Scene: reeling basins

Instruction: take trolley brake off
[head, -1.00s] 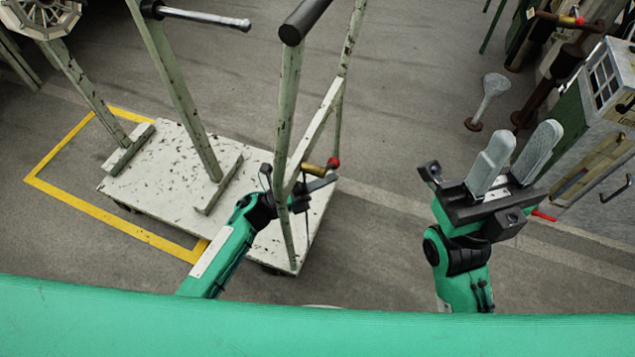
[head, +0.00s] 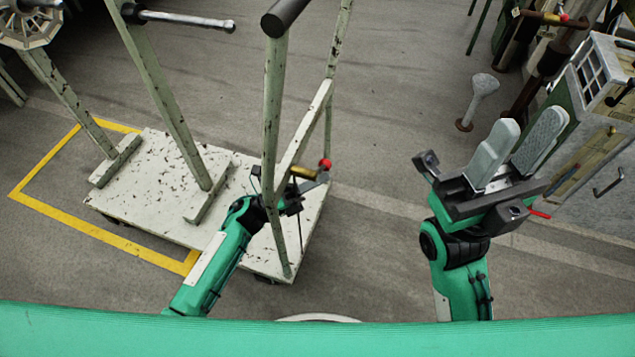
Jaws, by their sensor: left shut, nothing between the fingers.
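The trolley (head: 150,197) has a chipped white deck, pale green posts and a dark handle grip (head: 285,17). A brass-coloured lever (head: 304,173) with a red knob (head: 325,163) shows by its right-hand frame; I take it for the brake lever. My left gripper (head: 308,186) is shut and empty beside the lever, just under the brass part. A frame post partly hides it, and I cannot tell whether it touches the lever. My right gripper (head: 530,125) is open and empty, fingers up, well to the right of the trolley.
A yellow floor outline (head: 95,238) runs around the trolley's left part. A grey funnel-shaped stand (head: 481,97) and a green-and-grey cabinet (head: 590,105) with handles stand at the right. A metal bar (head: 185,19) juts out at upper left. The floor at centre back is clear.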

